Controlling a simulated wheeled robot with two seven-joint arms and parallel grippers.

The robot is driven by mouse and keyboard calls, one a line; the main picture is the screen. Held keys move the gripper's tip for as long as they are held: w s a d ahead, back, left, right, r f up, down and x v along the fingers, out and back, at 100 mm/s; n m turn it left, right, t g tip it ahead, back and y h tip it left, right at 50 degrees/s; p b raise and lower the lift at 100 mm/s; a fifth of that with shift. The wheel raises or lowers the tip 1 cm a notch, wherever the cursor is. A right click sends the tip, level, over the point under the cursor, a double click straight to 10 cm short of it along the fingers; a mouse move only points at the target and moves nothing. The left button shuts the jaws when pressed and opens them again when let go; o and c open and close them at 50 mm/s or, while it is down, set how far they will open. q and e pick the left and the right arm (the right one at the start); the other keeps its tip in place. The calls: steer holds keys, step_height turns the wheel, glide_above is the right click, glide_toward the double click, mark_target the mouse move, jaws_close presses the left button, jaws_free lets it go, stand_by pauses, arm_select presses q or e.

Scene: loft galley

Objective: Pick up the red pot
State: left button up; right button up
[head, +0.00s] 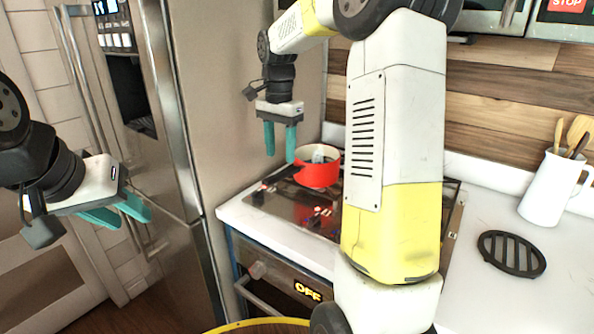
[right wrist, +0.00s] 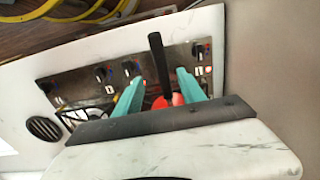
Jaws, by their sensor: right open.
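The red pot (head: 318,174) stands on the stove's cooktop near the back left; something pale shows inside its rim. My right gripper (head: 280,155) is open and empty, fingers pointing down, just left of the pot and apart from it in the head view. In the right wrist view the red pot (right wrist: 176,100) shows partly between and beyond the teal fingers of the right gripper (right wrist: 160,95), with a long black handle (right wrist: 159,68) sticking out; much of the pot is hidden. My left gripper (head: 132,218) is open and empty in front of the fridge, far from the pot.
The fridge (head: 170,165) stands left of the stove, close to my right gripper. A white utensil jug (head: 543,190) and a black round trivet (head: 511,254) are on the right counter. My right arm hides part of the cooktop (head: 290,208). The oven display reads OFF.

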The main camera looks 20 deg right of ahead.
mark_target(281, 173)
steer(key=f, duration=0.7)
steer(key=shift+w+f, duration=0.2)
steer(key=shift+f, duration=0.2)
jaws_close()
steer(key=shift+r, duration=0.1)
stand_by(0.9)
